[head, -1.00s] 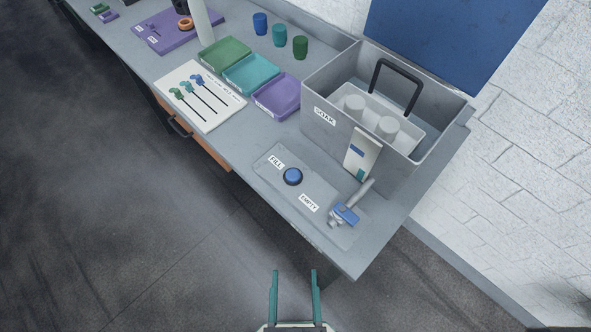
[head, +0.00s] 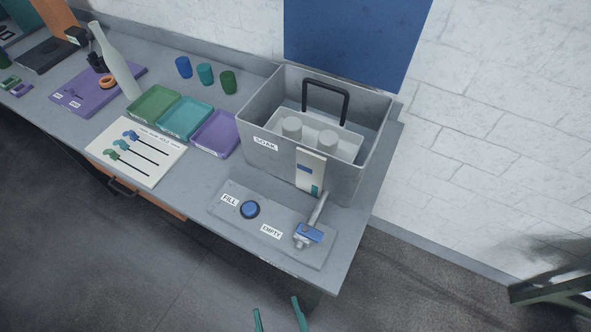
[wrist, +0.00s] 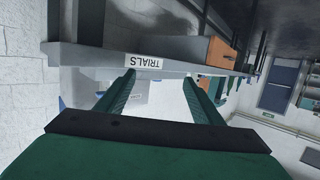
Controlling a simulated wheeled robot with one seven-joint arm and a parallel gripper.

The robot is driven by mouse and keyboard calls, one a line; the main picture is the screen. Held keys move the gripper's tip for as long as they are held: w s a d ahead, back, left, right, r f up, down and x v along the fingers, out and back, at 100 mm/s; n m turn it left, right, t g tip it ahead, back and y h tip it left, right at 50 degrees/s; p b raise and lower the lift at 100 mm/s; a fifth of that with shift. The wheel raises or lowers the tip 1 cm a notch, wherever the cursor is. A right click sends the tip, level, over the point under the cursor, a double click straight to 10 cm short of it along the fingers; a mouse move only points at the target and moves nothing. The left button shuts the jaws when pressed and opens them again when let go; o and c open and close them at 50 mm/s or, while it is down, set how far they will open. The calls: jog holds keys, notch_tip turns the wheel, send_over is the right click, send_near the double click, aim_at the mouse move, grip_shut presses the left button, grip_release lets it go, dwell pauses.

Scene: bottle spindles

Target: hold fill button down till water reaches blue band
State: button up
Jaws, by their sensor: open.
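The blue round fill button (head: 250,209) sits on a grey panel (head: 228,217) beside the FILL label (head: 230,199). The grey SOAK tank (head: 262,128) stands behind it on the bench. On its front is a white upright gauge (head: 310,179) with a blue band (head: 305,169) and a teal patch below it. The teal patch sits lower than the blue band. My gripper (head: 280,313) is open and empty, off the bench's front edge, apart from the button. In the wrist view my gripper (wrist: 160,78) points at the bench edge with a TRIALS label (wrist: 144,62).
A blue-handled valve (head: 309,233) is by the EMPTY label (head: 271,231), right of the button. A green-grey frame (head: 555,290) stands at far right. Floor in front is clear.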

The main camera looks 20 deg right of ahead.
grip_shut()
dwell(0.3)
jog(key=shift+w, duration=0.1)
dwell(1.1)
